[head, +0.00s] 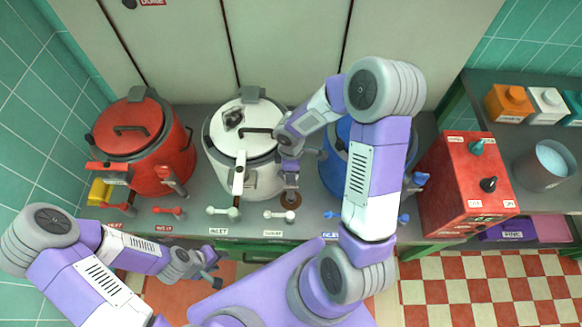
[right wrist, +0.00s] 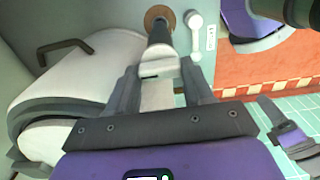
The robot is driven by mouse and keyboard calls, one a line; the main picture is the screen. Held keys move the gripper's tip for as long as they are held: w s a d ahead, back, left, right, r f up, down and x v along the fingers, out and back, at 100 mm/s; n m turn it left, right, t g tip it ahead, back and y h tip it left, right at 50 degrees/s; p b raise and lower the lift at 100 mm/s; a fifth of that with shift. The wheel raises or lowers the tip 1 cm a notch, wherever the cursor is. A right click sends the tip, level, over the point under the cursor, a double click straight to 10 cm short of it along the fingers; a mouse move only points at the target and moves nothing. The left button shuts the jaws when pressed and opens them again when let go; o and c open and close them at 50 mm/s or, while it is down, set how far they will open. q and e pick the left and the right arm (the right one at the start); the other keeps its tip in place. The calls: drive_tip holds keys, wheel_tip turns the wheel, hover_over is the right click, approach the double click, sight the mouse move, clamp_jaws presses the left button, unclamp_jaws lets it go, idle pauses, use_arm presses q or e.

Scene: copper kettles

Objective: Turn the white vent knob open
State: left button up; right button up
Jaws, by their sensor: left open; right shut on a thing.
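The white kettle (head: 245,180) stands on the counter, lid shut. A small dark and white fitting (head: 233,118) sits on its lid; I cannot tell whether it is the vent knob. My right gripper (head: 291,182) is at the kettle's right front side. In the right wrist view, the right gripper (right wrist: 160,70) is shut on a white block (right wrist: 158,64) on a dark stem (right wrist: 159,32). The fingers partly hide the block, and I cannot tell whether it is the vent knob. My left gripper (head: 203,268) is open and empty, below the counter's front edge.
A red kettle (head: 150,145) stands left and a blue kettle (head: 337,180), partly behind my right arm, stands right. A red box (head: 450,205) with knobs is farther right. A brown ring (right wrist: 156,14) lies beyond the stem.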

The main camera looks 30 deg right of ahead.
idle(0.3)
drive_tip(key=o, duration=1)
drive_tip(key=shift+o, duration=0.2)
wheel_tip(320, 180, up, 8)
drive_tip(key=shift+f+p, duration=0.15)
drive_tip(key=shift+p, duration=0.95)
